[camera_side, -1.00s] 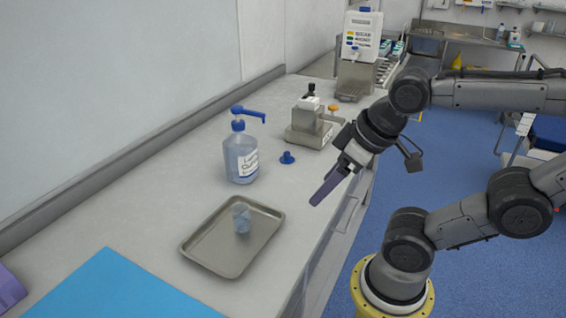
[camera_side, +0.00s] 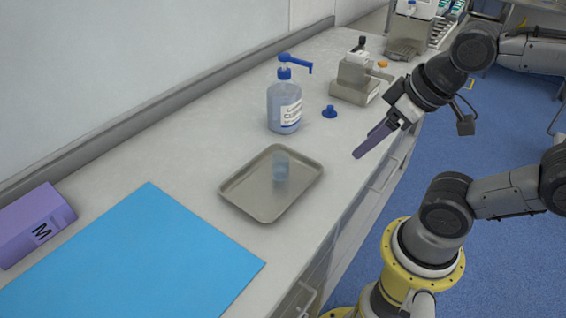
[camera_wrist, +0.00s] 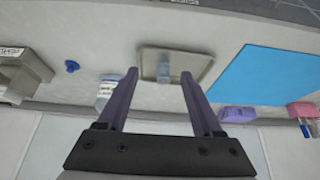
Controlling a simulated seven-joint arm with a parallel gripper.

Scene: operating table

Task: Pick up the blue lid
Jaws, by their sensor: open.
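The small blue lid (camera_side: 329,111) lies on the counter just right of the pump bottle in the side view. It also shows at the upper left of the wrist view (camera_wrist: 72,66). My gripper (camera_side: 358,155) hangs over the counter's front edge, to the right of and nearer than the lid, and apart from it. In the wrist view my gripper (camera_wrist: 160,78) has its two purple fingers spread wide, with nothing held between them. The metal tray with a clear cup shows beyond the fingertips there.
A pump bottle (camera_side: 285,106) stands close to the lid's left. A metal device (camera_side: 357,80) stands behind it. The metal tray (camera_side: 240,203) holds a clear bluish cup (camera_side: 281,167). A blue mat (camera_side: 130,260) and a purple box (camera_side: 38,224) lie at the left. The counter between lid and tray is clear.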

